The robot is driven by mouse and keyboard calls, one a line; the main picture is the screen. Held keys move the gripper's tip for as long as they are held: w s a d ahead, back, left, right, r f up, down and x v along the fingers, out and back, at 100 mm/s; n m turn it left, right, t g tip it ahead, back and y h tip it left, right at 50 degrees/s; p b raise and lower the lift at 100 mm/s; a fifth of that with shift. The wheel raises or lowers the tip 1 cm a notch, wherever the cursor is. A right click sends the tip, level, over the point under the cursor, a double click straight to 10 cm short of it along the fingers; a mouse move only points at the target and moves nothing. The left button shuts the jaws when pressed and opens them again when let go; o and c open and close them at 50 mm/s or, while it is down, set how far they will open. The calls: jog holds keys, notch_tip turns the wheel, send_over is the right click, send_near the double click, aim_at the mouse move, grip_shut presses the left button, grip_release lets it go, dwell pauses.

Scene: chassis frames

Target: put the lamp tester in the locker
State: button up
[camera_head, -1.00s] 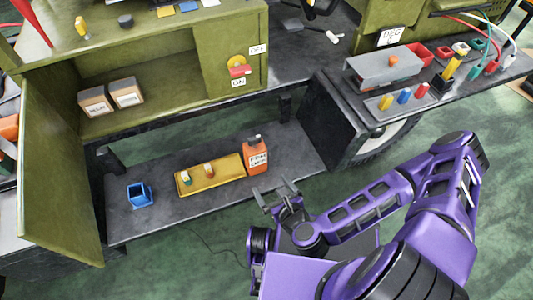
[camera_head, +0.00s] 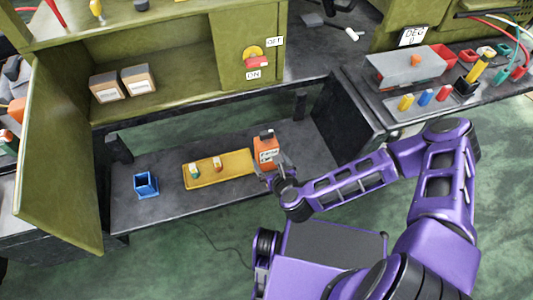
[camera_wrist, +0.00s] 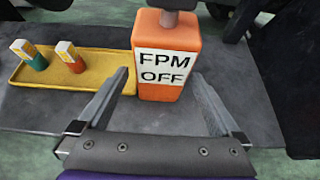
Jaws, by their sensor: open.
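An orange box with a dark grey top (camera_head: 266,150) stands upright on the low grey shelf; in the wrist view its front (camera_wrist: 165,65) reads "FPM OFF". No label names the lamp tester, so I cannot confirm that this is it. My gripper (camera_head: 274,166) is at the box's front. In the wrist view, my gripper (camera_wrist: 161,82) is open, its fingers pointing at the box's lower part, one on either side, with nothing held. The green locker (camera_head: 190,48) stands above and behind, its door (camera_head: 62,150) swung open at left. Two cartons (camera_head: 124,83) sit inside it.
Left of the orange box lies a yellow tray (camera_head: 238,165) holding two small items. A blue open holder (camera_head: 146,184) stands farther left. A grey bench (camera_head: 388,101) with coloured parts is at right. Bare shelf (camera_head: 315,135) lies right of the box.

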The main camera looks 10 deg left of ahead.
jog(key=x, duration=0.5)
jog(key=shift+w+r, duration=0.2)
jog(key=shift+r, duration=0.25)
grip_shut()
